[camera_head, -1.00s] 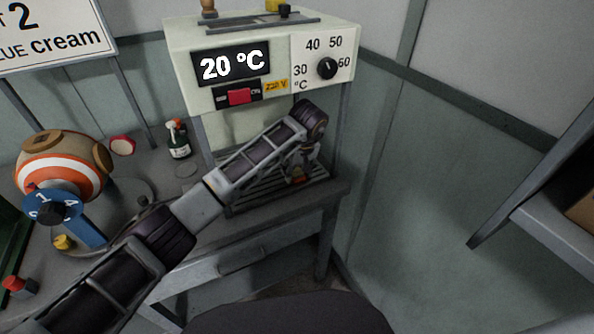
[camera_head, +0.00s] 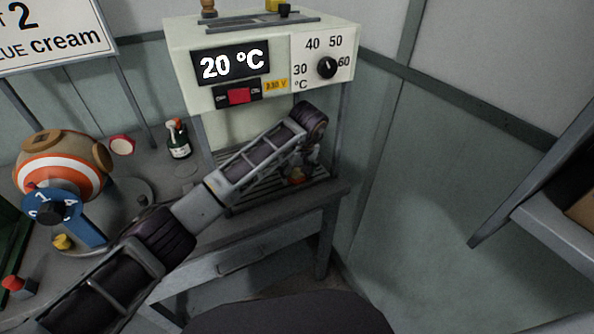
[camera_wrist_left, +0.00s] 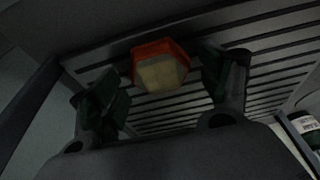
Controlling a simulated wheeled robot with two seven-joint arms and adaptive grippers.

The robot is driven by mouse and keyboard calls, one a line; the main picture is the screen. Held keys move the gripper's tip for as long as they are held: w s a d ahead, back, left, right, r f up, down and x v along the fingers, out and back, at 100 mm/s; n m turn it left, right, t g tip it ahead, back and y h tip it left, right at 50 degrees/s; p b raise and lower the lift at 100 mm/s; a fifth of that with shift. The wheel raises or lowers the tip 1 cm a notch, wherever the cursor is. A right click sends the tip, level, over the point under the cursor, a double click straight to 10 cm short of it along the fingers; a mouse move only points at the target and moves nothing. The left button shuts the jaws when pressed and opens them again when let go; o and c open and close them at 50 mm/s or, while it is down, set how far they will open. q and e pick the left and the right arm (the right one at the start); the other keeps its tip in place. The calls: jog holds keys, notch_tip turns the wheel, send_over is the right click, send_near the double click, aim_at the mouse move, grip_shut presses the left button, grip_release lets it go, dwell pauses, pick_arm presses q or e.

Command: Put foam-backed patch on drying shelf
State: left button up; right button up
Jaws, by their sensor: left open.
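The foam-backed patch, an orange-rimmed hexagonal piece with a tan face (camera_wrist_left: 160,70), rests on the slatted drying shelf (camera_wrist_left: 270,75) in the left wrist view. In the head view a small orange bit of it (camera_head: 297,177) shows on the shelf (camera_head: 250,195) under the machine. My left gripper (camera_wrist_left: 165,90) is open, with one finger on each side of the patch and a gap to it on both sides. In the head view my forearm and wrist hide most of the left gripper (camera_head: 303,165). My right gripper is in neither view.
The cream machine (camera_head: 262,60) reading 20 °C stands over the shelf. A striped ball (camera_head: 62,180) on a stand with a numbered blue dial (camera_head: 52,207) is at left. A grey ledge (camera_head: 560,225) is at right.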

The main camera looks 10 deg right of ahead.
pick_arm(q)
jog(key=shift+r, duration=0.1)
jog(key=shift+r, duration=0.5)
jog(key=shift+s+d+r, duration=0.1)
jog(key=shift+s, duration=0.25)
jog(key=s+d, duration=0.3)
jog(key=s, duration=0.8)
jog(key=shift+d, duration=0.3)
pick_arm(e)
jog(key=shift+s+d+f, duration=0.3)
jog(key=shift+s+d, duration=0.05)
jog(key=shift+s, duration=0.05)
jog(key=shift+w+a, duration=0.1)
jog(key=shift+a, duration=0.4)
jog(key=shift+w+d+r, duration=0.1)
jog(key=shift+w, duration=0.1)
